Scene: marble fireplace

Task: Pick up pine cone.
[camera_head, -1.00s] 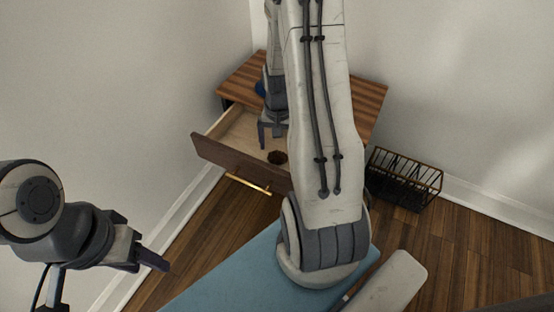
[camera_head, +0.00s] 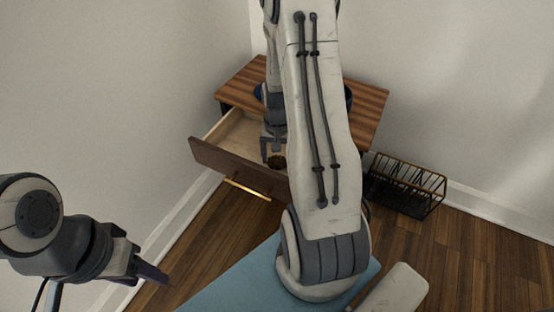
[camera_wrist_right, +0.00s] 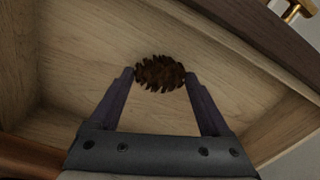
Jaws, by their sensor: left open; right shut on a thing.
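The pine cone (camera_wrist_right: 161,73) is brown and scaly. In the right wrist view it sits between the two fingertips of my right gripper (camera_wrist_right: 160,80), which is shut on it. The light wooden drawer floor is behind it. In the head view the pine cone (camera_head: 276,162) is small and dark, at the fingertips of my right gripper (camera_head: 274,150), inside the open drawer (camera_head: 222,157). I cannot tell if it still touches the drawer floor. My left gripper (camera_head: 150,272) is open and empty at the lower left, away from the drawer.
The drawer extends from a striped wooden cabinet (camera_head: 240,82) against the wall. A blue object on top is mostly hidden by my arm. A black wire basket (camera_head: 408,185) stands on the floor to the right. A blue mat (camera_head: 235,285) lies in front.

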